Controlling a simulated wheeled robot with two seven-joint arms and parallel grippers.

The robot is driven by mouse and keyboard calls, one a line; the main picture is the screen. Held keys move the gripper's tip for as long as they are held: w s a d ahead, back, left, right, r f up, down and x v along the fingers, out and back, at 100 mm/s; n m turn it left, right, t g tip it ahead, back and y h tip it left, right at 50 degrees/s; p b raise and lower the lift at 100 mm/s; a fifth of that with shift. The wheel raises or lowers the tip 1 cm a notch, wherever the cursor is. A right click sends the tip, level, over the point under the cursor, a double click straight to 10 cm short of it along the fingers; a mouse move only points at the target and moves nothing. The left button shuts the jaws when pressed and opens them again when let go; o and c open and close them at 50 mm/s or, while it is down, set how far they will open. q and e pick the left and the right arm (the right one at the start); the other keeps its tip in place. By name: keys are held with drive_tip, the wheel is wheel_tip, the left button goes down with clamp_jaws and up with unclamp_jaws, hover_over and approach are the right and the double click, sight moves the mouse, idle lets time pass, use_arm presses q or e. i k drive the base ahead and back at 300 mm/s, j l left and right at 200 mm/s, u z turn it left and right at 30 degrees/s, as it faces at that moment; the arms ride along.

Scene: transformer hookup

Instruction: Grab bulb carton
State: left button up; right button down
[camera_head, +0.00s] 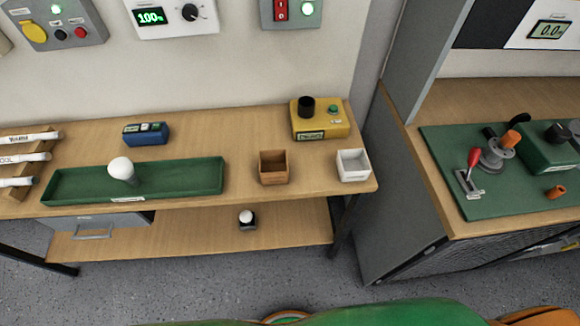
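A small brown open-topped box (275,170) stands near the front edge of the wooden bench, and a small white open-topped box (353,166) stands to its right. I cannot tell from any label which is the bulb carton. A white bulb (122,169) sits upright in the long green tray (188,178) on the left. On the lower shelf (185,238) stands a small dark item with a white round top (247,217), possibly a boxed bulb; it is too small to tell. Neither of my grippers is in view.
A yellow box with a black knob (320,121) and a blue device (146,134) stand farther back on the bench. White labelled tubes lie in a rack at left. A grey cabinet with a green board (505,205) stands at right. Middle bench has free room.

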sight(274, 169)
drive_tip(key=j+z, duration=0.4)
drive_tip(key=k+j+z, duration=0.1)
drive_tip(key=z, duration=0.25)
drive_tip(key=k+j+z, duration=0.15)
drive_tip(key=j+z, duration=0.25)
drive_tip(key=l, duration=0.1)
